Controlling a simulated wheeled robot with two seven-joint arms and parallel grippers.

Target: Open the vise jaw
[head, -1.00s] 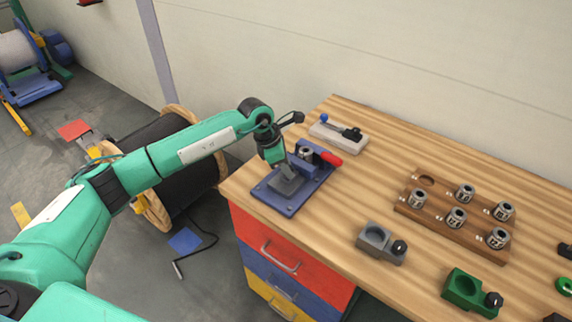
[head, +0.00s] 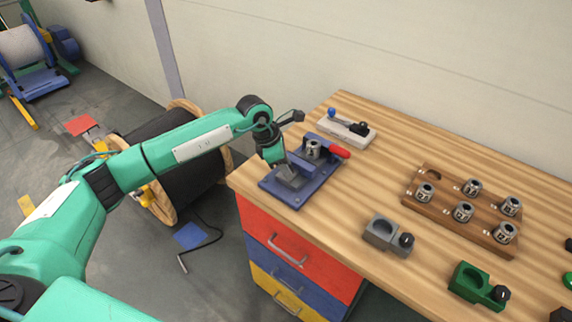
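The blue vise (head: 322,177) sits on its base plate near the left end of the wooden table. A metal cylindrical part (head: 313,149) stands at its jaws, and a red handle (head: 339,152) sticks out to the right. My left gripper (head: 286,171) points down over the grey block (head: 294,178) at the front left of the vise. Its fingers are small and partly hidden, so I cannot tell whether they are open or touching the block. My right gripper is not in view.
A wooden rack (head: 452,222) holds several metal cylinders. A grey fixture (head: 382,236), a green fixture (head: 471,285) and a pale block with a blue-knobbed lever (head: 352,134) stand on the table (head: 400,150). A cable drum (head: 180,190) stands on the floor at left.

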